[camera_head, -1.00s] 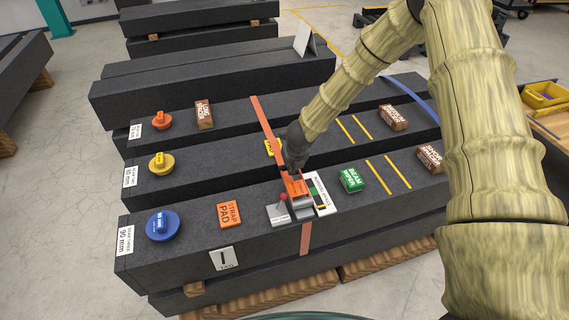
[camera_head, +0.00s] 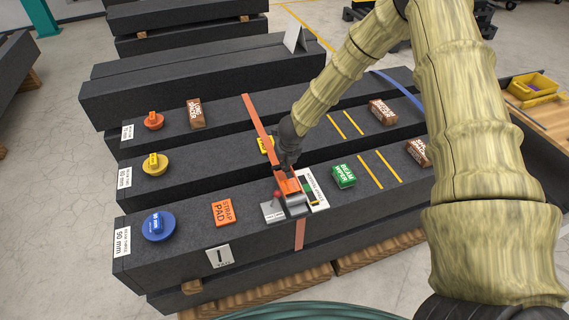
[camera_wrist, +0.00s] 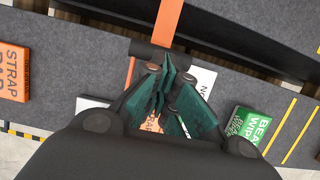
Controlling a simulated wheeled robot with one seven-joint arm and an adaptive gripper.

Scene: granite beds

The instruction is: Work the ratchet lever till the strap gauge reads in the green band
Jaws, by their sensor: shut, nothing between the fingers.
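The orange ratchet lever (camera_head: 290,187) sits on its grey ratchet body (camera_head: 297,209) on the front granite beam. The orange strap (camera_head: 259,117) runs from it across the beams and down the front face. The white gauge card (camera_head: 317,193) lies beside the ratchet on the right; its reading is too small to make out. My gripper (camera_head: 286,166) is shut and empty, pointing down at the lever's upper end. In the wrist view, my fingers (camera_wrist: 168,88) partly hide the orange lever and the card (camera_wrist: 203,80); contact with the lever cannot be told.
A small red-knobbed grey plate (camera_head: 271,211) is left of the ratchet. The orange strap pad (camera_head: 223,212) and blue disc (camera_head: 159,226) lie farther left. The green beam wiper (camera_head: 343,177) is close on the right. A dark gap separates the front and middle beams.

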